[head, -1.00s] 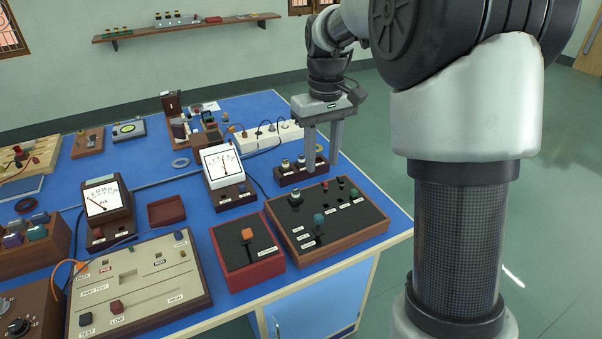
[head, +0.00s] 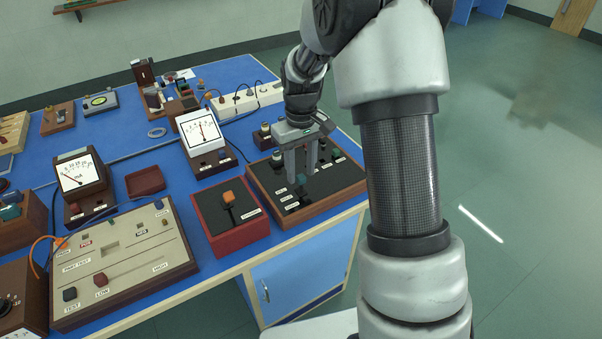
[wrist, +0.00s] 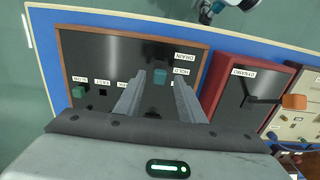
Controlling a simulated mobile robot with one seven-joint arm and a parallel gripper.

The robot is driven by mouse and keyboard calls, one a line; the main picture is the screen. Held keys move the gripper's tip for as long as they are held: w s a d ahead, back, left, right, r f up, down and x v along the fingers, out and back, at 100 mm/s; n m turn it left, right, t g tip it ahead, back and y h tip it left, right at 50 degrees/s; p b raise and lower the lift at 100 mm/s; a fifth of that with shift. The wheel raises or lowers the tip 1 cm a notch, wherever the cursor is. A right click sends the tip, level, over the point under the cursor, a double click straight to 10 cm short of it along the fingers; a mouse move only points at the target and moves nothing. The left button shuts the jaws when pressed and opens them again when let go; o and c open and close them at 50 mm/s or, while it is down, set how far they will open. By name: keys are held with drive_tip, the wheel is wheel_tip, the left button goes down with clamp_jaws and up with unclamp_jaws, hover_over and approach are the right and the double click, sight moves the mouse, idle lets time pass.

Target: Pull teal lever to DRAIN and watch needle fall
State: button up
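The teal lever (head: 301,179) stands on a black-topped, wood-framed panel (head: 345,183). Its teal knob also shows in the wrist view (wrist: 160,76), beside the HOLD label (wrist: 181,72); the DRAIN label (wrist: 184,56) lies just above that in the picture. My gripper (head: 301,174) is low over the panel, with its fingers apart on either side of the knob. I cannot see contact with the knob. In the wrist view my gripper (wrist: 160,82) hides part of the panel and a third label. A white dial meter (head: 199,130) stands behind, its needle near mid-scale.
A red box labelled DYNAMO with an orange-knobbed lever (head: 228,197) sits close beside the panel. A second meter (head: 80,178) and a beige test board (head: 120,262) are farther left. A green knob (wrist: 79,91) is on the panel. Floor is clear to the right.

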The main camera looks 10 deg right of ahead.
drive_tip(key=shift+f, duration=0.65)
clamp_jaws()
